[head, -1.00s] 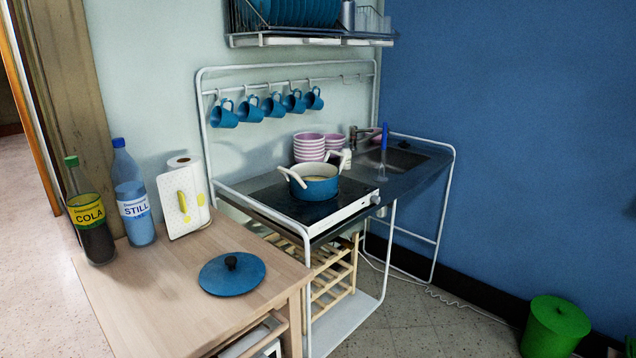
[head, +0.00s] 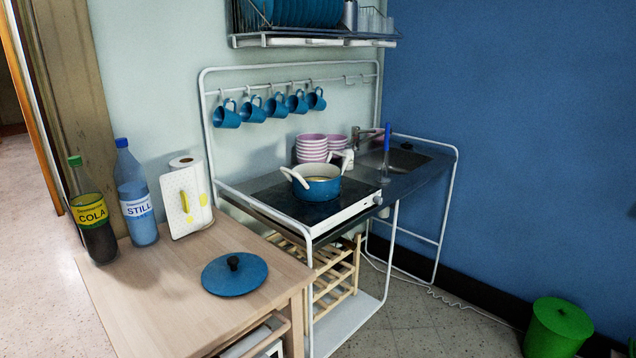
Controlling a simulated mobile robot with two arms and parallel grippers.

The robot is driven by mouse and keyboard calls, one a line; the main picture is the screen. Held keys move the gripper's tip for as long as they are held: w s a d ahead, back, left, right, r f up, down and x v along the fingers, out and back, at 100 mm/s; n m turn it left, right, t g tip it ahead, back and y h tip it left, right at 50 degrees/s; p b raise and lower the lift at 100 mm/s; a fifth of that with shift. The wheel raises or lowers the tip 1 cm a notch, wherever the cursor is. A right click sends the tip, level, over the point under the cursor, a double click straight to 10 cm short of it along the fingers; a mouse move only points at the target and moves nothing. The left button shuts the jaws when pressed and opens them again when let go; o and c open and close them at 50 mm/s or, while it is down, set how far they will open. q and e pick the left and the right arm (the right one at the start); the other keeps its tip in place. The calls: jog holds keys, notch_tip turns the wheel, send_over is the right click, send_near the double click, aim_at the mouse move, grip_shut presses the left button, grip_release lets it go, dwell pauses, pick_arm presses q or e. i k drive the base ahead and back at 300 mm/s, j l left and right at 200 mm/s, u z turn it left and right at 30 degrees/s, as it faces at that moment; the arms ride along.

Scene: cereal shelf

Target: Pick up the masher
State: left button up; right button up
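The masher (head: 387,138) has a bright blue handle and stands out upright at the left edge of the sink, at the right part of the counter. Its thin lower part is faint and hard to make out against the dark counter. I cannot tell what holds it upright. A blue pot (head: 318,188) with pale handles sits on the hob, to the left of the masher. Neither of my grippers shows in the head view.
Striped bowls (head: 312,148) stand behind the pot. The sink (head: 405,160) lies right of the masher. A wooden table (head: 165,290) at front left carries bottles, a cutting board (head: 186,203) and a blue lid (head: 235,275). A green bin (head: 556,328) stands on the floor at right.

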aim_at(380, 180)
jog(key=u, duration=0.2)
jog(key=i+l+u, duration=0.25)
jog(key=u, duration=0.2)
jog(key=i+l+u, duration=0.15)
jog(key=l+u, duration=0.3)
jog(key=l, duration=0.05)
